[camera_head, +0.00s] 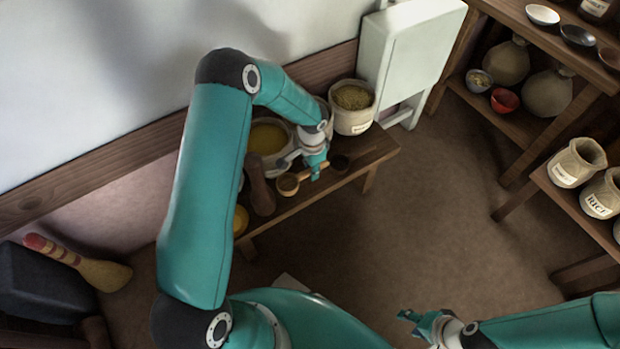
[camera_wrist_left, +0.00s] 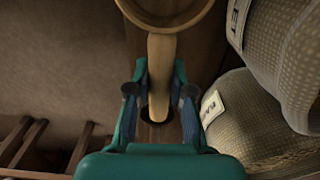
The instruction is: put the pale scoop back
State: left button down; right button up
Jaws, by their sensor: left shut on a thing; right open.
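The pale scoop (camera_head: 288,184) is held over the low wooden bench (camera_head: 285,209). My left gripper (camera_head: 316,168) is shut on its handle. In the left wrist view the scoop's handle (camera_wrist_left: 161,60) runs between the fingers of my left gripper (camera_wrist_left: 160,92), with the round bowl at the top edge. A dark round spot (camera_head: 340,163) is on the bench beside the gripper; it also shows below the handle in the wrist view (camera_wrist_left: 154,117). I cannot tell whether it is a hole or a dish. My right gripper (camera_head: 424,319) is open and empty over the floor.
A sack of grain (camera_head: 352,98) and a sack of yellow meal (camera_head: 267,138) stand at the bench's back. A brown upright thing (camera_head: 261,191) stands left of the scoop. A pale green cabinet (camera_head: 412,45) is behind. Shelves (camera_head: 520,120) stand right. The middle floor is clear.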

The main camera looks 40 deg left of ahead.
aim_at(311, 183)
pick_arm(q)
notch_tip(311, 183, down, 4)
jog(key=shift+f+b, duration=0.2)
jog(key=shift+b, duration=0.45)
jog(key=c, duration=1.5)
grip_release()
jog(key=shift+f, duration=0.1)
jog(key=o, duration=0.5)
jog(key=shift+c, duration=0.2)
jog(key=shift+r, duration=0.2)
